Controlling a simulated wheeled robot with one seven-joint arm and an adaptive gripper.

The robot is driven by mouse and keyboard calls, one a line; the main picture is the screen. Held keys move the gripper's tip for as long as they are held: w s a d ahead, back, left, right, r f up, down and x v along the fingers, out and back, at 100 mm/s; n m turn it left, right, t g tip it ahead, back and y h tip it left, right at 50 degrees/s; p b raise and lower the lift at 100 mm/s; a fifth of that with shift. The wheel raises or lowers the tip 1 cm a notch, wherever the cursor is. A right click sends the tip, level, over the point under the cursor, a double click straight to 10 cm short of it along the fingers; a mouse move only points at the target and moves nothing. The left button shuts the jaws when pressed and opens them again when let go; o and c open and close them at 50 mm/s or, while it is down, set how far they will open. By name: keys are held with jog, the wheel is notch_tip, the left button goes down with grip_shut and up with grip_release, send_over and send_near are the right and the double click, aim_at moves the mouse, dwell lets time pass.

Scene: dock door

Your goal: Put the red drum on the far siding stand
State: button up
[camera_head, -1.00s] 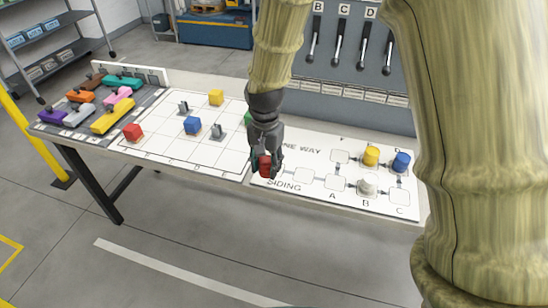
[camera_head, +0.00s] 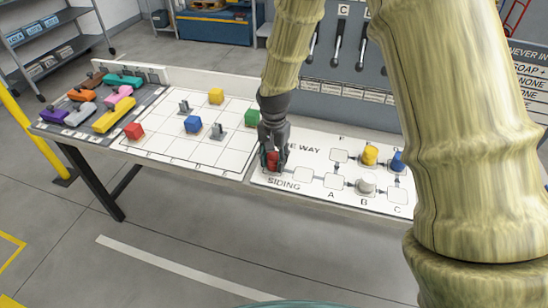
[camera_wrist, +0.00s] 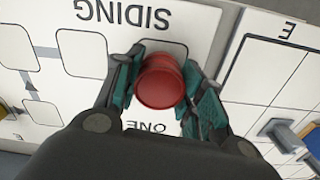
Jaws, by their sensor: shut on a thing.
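The red drum (camera_head: 273,162) is between the fingers of my gripper (camera_head: 272,165), which is shut on it. In the wrist view the drum (camera_wrist: 160,82) shows its round top between the two teal-padded fingertips (camera_wrist: 161,88). The drum is over the leftmost square stand (camera_wrist: 178,48) of the siding, partly covering its outline; I cannot tell whether it touches the board. The white track board (camera_head: 300,192) carries the words SIDING and ONE WAY and the letters A, B and C by its squares.
A yellow drum (camera_head: 370,155), a blue drum (camera_head: 397,161) and a white drum (camera_head: 366,185) stand at the board's right. Left are a grid board (camera_head: 165,152) with coloured cubes and grey pieces, and a tray of coloured blocks (camera_head: 113,116). A lever panel (camera_head: 345,75) stands behind.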

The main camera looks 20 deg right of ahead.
aim_at(274, 156)
jog(key=shift+f, duration=0.1)
jog(key=o, duration=1)
notch_tip(274, 156, up, 12)
jog(key=shift+r+b, duration=0.15)
jog(key=shift+b, duration=0.6)
